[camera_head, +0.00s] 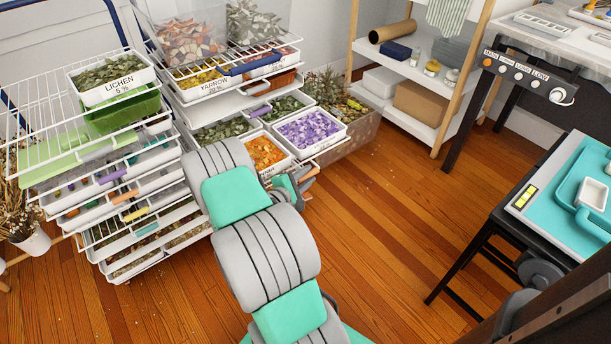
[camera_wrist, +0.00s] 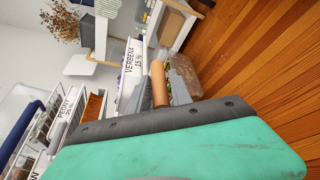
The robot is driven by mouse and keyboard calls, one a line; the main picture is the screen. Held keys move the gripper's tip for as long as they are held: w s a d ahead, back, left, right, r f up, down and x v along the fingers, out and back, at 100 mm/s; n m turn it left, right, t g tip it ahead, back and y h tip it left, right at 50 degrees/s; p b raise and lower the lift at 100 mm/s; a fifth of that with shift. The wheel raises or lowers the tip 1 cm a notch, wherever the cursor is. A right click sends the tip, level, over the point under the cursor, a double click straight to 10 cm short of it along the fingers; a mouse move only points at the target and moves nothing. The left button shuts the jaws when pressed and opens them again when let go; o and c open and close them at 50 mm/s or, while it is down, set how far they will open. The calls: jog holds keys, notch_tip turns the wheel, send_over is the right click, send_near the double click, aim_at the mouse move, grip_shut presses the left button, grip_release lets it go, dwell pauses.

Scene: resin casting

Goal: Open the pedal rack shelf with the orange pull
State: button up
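The petal rack (camera_head: 230,100) stands at the back left, its shelves pulled out by different amounts. A low shelf is well out, carrying white trays of green leaves, purple petals (camera_head: 308,128) and orange petals (camera_head: 264,152). An orange-tan cylindrical pull (camera_head: 309,172) shows at this shelf's front, right beside my gripper (camera_head: 294,184). In the wrist view the pull (camera_wrist: 158,84) stands just beyond my gripper's dark finger edge, next to a tray labelled VERBENA (camera_wrist: 133,66). The finger hides the pull's near end. I cannot tell whether the fingers grip it.
To the left, a wire rack (camera_head: 75,135) has several shelves out, with coloured pulls, one of them orange (camera_head: 125,196). A wooden shelf unit (camera_head: 425,65) and a black-legged table (camera_head: 535,225) are right. Wooden floor (camera_head: 390,210) is clear between.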

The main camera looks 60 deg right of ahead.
jog(key=shift+o, duration=1.4)
jog(key=shift+r, duration=0.1)
jog(key=p+v, duration=0.1)
jog(key=v, duration=0.6)
jog(key=shift+w, duration=0.1)
jog(key=shift+a+r, duration=0.1)
jog(key=shift+a, duration=0.25)
